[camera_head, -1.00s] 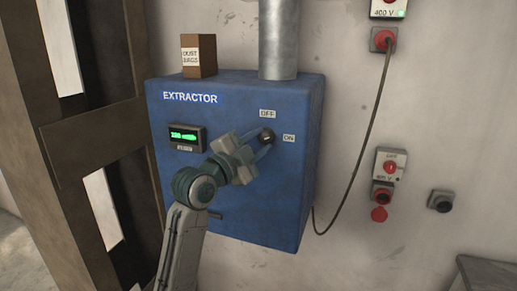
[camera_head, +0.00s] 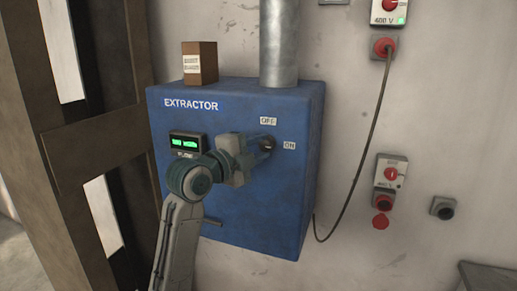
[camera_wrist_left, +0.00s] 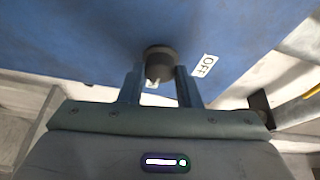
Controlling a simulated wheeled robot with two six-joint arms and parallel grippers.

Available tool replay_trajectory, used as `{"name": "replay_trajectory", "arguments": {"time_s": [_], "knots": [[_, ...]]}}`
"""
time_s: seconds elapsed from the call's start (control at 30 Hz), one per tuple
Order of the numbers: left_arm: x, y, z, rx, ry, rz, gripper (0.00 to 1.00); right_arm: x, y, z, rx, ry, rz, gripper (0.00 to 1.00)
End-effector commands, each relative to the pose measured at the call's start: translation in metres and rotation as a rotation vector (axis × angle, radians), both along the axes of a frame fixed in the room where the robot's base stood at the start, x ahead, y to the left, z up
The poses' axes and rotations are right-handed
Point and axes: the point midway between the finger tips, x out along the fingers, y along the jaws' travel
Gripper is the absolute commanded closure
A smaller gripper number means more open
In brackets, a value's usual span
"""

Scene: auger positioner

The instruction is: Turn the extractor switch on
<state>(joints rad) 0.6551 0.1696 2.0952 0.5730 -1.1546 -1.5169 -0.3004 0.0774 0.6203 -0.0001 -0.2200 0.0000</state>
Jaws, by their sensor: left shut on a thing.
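The extractor (camera_head: 235,105) is a blue box on the wall. Its switch is a small dark round knob (camera_head: 268,142), with the OFF label (camera_head: 269,121) above it and the ON label (camera_head: 290,146) to its right. My left gripper (camera_head: 264,146) is shut on the knob and partly hides it in the head view. The OFF label (camera_wrist_left: 205,65) is tilted at the right there. My right gripper is not in view.
A green-lit display (camera_head: 187,144) sits left of the knob. A brown box (camera_head: 200,63) and a metal duct (camera_head: 279,40) are on top. A cable (camera_head: 369,140) hangs at the right near red-knobbed wall sockets (camera_head: 390,178). A brown frame (camera_head: 75,150) stands at the left.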

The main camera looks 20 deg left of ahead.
Motion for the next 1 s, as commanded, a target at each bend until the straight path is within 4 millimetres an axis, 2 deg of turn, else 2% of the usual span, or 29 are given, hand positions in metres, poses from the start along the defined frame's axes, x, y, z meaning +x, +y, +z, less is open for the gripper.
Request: {"name": "replay_trajectory", "arguments": {"time_s": [0.03,0.2,0.23,0.33,0.73,1.0], "knots": [[0.0,0.001,0.006,0.0,-0.015,0.006,0.93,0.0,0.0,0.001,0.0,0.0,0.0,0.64],[0.0,0.001,0.006,0.0,-0.015,0.006,0.93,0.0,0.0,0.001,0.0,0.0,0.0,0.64],[0.0,0.001,0.006,-0.001,-0.015,0.006,0.66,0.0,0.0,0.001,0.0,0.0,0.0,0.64],[0.0,0.001,0.006,-0.001,-0.013,0.005,0.48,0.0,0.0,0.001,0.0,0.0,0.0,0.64],[-0.006,0.004,0.0,-0.001,-0.006,0.003,0.48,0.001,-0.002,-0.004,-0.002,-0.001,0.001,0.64],[-0.046,0.024,-0.003,0.005,-0.008,0.006,0.48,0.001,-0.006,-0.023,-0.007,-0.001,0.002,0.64]]}}
